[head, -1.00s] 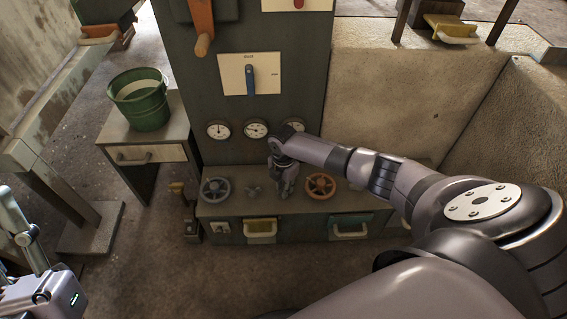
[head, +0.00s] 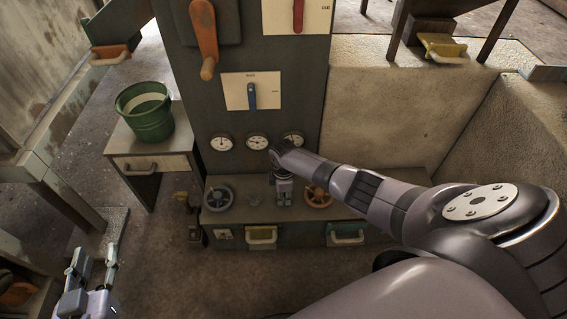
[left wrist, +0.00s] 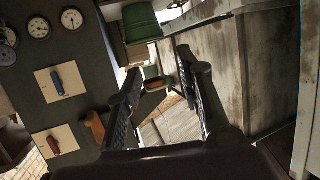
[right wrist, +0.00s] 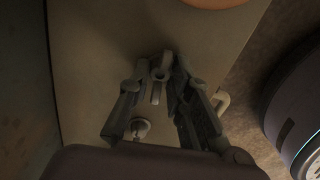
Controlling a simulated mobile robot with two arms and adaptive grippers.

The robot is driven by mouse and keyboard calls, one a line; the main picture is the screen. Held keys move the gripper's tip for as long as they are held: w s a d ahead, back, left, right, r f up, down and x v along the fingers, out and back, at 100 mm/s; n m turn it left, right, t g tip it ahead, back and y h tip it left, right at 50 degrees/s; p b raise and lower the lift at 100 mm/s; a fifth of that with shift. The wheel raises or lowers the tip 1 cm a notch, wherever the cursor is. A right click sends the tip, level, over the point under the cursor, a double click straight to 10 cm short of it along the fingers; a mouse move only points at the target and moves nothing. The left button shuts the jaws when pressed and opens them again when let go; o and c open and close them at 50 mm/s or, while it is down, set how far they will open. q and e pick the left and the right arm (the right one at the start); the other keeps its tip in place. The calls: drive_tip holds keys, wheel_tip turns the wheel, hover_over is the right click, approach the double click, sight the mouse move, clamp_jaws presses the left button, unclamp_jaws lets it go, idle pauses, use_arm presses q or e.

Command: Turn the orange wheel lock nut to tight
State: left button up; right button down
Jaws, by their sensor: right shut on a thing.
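The orange wheel (head: 319,201) lies on top of the low cabinet, partly covered by my right arm in the head view. Its edge shows at the top of the right wrist view (right wrist: 215,2). My right gripper (head: 284,201) points down beside the wheel, on its left. In the right wrist view its fingers (right wrist: 163,72) are closed around a small grey lock nut (right wrist: 158,72); which way the nut is turned I cannot tell. A second small grey nut (right wrist: 140,128) stands free nearby. My left gripper (head: 92,268) is open and empty at the lower left, away from the cabinet.
A grey wheel (head: 219,198) is on the cabinet's left part. Above are round gauges (head: 257,141), a blue-handled switch (head: 251,95) and an orange lever (head: 204,38). A green bucket (head: 146,112) stands on a side table. Drawers with handles (head: 262,236) sit in the cabinet front.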

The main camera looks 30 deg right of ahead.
use_arm(q)
drive_tip(key=shift+s+a+f+g, duration=0.15)
drive_tip(key=shift+s+f+g, duration=0.1)
drive_tip(key=shift+f, duration=0.25)
drive_tip(key=shift+s+a+f+g, duration=0.1)
drive_tip(key=shift+s+f+g, duration=0.15)
drive_tip(key=shift+f, duration=0.2)
use_arm(e)
drive_tip(key=shift+s+m, duration=0.1)
drive_tip(key=shift+m, duration=0.4)
drive_tip(key=c, duration=1.5)
unclamp_jaws()
drive_tip(key=shift+o, duration=0.2)
drive_tip(key=shift+r, duration=0.15)
wheel_tip(320, 180, up, 12)
